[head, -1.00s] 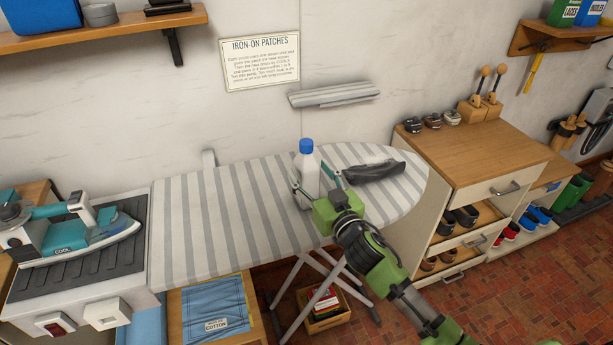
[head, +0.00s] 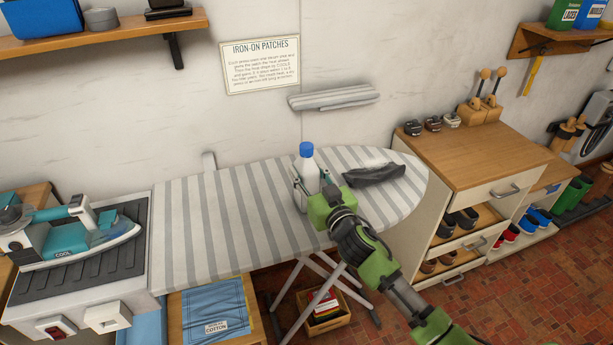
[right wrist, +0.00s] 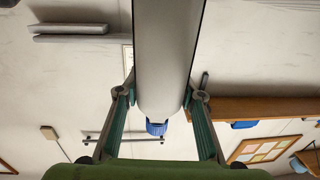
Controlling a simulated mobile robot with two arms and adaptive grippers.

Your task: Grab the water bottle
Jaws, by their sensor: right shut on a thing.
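The water bottle (head: 307,168) is white with a blue cap and stands upright on the striped ironing board (head: 230,215). My left gripper is not in view.
A dark crumpled cloth (head: 374,175) lies on the board right of the bottle. A teal iron (head: 80,238) rests on its stand at the left. A wooden cabinet (head: 470,155) with shoes stands at the right. The board's left half is clear.

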